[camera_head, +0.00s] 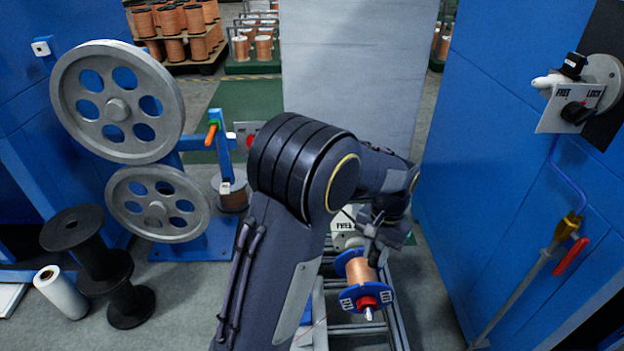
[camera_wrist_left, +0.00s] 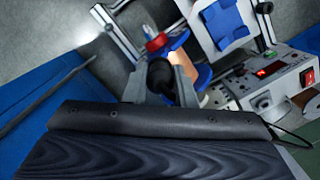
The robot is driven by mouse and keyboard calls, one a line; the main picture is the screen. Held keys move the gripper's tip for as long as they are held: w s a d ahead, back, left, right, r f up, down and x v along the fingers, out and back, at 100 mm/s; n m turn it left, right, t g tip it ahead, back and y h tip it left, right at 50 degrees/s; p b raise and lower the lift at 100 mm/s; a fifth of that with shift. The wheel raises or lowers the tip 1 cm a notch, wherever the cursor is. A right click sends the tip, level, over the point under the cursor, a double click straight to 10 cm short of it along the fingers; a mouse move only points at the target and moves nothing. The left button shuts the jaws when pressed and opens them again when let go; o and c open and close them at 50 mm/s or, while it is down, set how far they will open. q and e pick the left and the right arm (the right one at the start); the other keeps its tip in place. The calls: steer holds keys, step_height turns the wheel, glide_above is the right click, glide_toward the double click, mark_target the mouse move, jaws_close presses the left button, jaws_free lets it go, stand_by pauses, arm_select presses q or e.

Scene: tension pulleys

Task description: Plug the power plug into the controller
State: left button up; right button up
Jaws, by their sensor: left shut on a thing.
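My left gripper (camera_head: 374,240) reaches over the machine frame in the head view, beside the copper spool, with its tips small and dark. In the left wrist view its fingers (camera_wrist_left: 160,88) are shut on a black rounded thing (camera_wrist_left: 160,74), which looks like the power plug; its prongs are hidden. My right gripper is out of view.
A copper spool with blue flanges (camera_head: 358,276) sits on the metal frame (camera_head: 398,318) close by the gripper. Blue cabinets (camera_head: 500,130) stand at right. Grey pulleys (camera_head: 118,105) and black spools (camera_head: 105,262) stand at left. A dark cable (camera_wrist_left: 290,134) curves below the controller.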

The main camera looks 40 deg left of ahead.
arm_select(q)
steer(key=shift+w, duration=0.2)
steer(key=shift+s+r, duration=0.1)
steer(key=w+a+f+n, duration=0.1)
steer(key=w+a+n, duration=0.3)
steer(key=a+n, duration=0.2)
steer(key=w+a+f+n+t+b, duration=0.1)
steer(key=w+a+f+n, duration=0.1)
steer(key=w+a+n, duration=0.3)
steer(key=w+a+f+n+t+h+b, duration=0.1)
steer(key=w+a+n, duration=0.3)
steer(key=a+n, duration=0.5)
steer(key=shift+w+a+f+n, duration=0.1)
steer(key=shift+f+n, duration=0.25)
steer(key=shift+n, duration=0.25)
steer(key=shift+w+f+n, duration=0.1)
steer(key=shift+f+n, duration=0.25)
steer(key=shift+n, duration=0.25)
steer(key=a+f+n, duration=0.1)
steer(key=a+n, duration=0.7)
steer(key=a, duration=0.2)
steer(key=shift+s+f+t, duration=0.15)
steer(key=shift+s+t, duration=0.05)
steer(key=shift+t, duration=0.1)
steer(key=shift+f, duration=0.1)
